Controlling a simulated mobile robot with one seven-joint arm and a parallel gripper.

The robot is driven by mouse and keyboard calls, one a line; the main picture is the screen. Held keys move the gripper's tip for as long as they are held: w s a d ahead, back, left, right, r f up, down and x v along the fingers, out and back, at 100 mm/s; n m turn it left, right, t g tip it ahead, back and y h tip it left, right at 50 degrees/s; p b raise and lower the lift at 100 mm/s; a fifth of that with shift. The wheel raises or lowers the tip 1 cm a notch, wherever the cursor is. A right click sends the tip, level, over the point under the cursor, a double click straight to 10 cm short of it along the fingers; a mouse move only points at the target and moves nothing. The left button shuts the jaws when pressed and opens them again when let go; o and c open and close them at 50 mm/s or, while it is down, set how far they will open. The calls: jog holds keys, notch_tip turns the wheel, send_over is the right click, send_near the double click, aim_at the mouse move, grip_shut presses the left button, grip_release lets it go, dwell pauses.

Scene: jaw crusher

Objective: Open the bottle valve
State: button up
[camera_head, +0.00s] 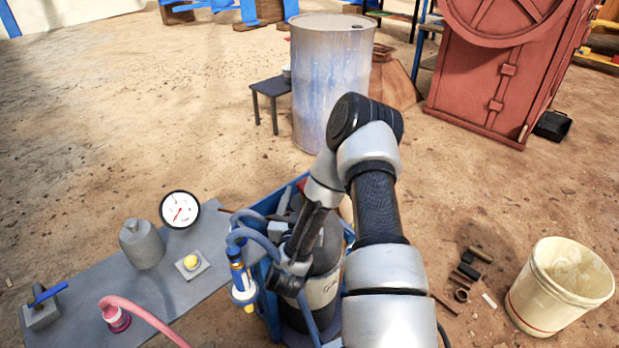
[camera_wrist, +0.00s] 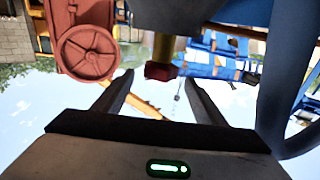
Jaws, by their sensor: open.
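The dark gas bottle (camera_head: 322,262) stands upright in a blue frame in the head view, partly covered by my arm. In the wrist view, which looks upside down, a brass stem with a dark red knob (camera_wrist: 160,70) appears to be the bottle valve. My gripper (camera_wrist: 159,78) is open, and the knob shows between its two fingertips without visible contact. I cannot tell the depth left between them. In the head view my forearm comes down over the bottle, and my fingertips cannot be made out there.
A blue-grey hose (camera_head: 246,228) loops left of the bottle; a hose also curves along the right of the wrist view (camera_wrist: 285,80). The grey table (camera_head: 90,290) holds a gauge (camera_head: 180,209) and a yellow button (camera_head: 191,262). A white bucket (camera_head: 560,287) stands right.

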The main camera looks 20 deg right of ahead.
jog(key=b+x, duration=0.1)
jog(key=x, duration=0.7)
jog(key=shift+d, duration=0.15)
jog(key=c, duration=1)
